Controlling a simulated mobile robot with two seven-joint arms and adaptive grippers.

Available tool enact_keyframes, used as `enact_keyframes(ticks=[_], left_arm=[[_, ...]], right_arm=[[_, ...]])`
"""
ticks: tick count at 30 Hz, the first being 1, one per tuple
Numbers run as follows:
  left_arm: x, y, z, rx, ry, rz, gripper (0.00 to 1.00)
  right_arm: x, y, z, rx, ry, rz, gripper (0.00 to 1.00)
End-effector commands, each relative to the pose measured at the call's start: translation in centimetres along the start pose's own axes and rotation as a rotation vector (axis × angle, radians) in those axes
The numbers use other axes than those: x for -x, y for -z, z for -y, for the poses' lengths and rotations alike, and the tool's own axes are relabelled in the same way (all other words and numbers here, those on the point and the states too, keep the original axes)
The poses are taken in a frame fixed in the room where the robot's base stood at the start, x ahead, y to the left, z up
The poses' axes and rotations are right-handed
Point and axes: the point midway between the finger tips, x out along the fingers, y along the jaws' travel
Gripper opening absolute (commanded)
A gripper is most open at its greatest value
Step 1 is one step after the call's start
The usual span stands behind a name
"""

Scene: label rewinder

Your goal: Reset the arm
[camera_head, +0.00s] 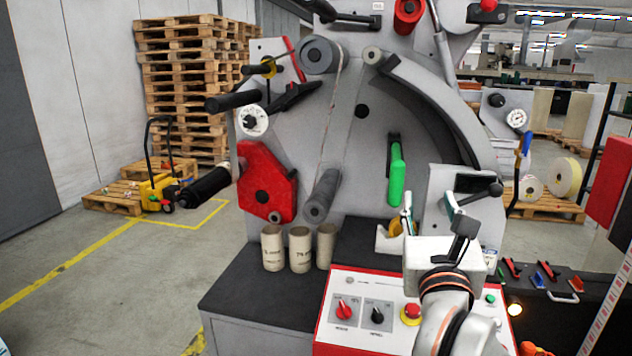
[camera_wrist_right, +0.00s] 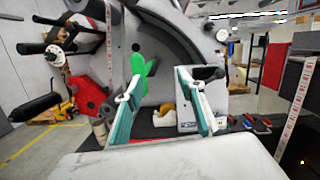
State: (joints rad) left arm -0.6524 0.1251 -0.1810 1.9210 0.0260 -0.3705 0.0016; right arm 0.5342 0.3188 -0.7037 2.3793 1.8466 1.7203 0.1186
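The label rewinder (camera_head: 345,130) is a large grey machine in front of me. A lever with a bright green handle (camera_head: 396,175) stands roughly upright on its face; the green handle also shows in the right wrist view (camera_wrist_right: 140,70). My right gripper (camera_head: 428,200) is open, with its two fingers apart and nothing between them. It is to the right of and below the green handle, nearer to me. In the right wrist view its two green-padded fingers (camera_wrist_right: 158,88) point toward the machine. My left gripper is in neither view.
Several cardboard cores (camera_head: 300,248) stand on the dark shelf (camera_head: 250,302). A control panel (camera_head: 372,312) with knobs and a red button (camera_head: 411,313) lies below my right gripper. A tape dispenser (camera_head: 390,238) is beside it. Black rollers (camera_head: 207,187) jut out at left.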

Motion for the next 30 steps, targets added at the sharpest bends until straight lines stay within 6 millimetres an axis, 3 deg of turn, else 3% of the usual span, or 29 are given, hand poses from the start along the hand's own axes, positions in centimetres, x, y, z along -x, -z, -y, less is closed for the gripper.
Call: enact_keyframes(ticks=[3,7,11,14,18,21,26,30], left_arm=[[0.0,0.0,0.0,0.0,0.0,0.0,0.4],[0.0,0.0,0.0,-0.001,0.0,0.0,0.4],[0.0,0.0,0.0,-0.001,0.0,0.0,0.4],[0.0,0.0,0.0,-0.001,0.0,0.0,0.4],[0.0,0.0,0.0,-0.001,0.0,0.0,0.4],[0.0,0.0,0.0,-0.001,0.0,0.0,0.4],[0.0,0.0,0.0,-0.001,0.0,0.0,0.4],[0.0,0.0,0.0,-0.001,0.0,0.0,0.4]], right_arm=[[0.1,0.5,3.4,0.212,0.158,0.127,0.39],[1.7,0.8,5.2,0.545,0.299,0.269,0.39],[4.0,2.5,3.9,0.954,0.36,0.387,0.39],[5.8,5.7,1.0,1.298,0.336,0.462,0.39],[8.6,13.4,-3.7,1.772,0.196,0.555,0.39],[10.7,19.5,-5.9,2.037,0.056,0.607,0.39],[14.8,29.6,-7.4,2.378,-0.211,0.679,0.39],[19.4,38.2,-6.7,2.614,-0.483,0.74,0.39]])
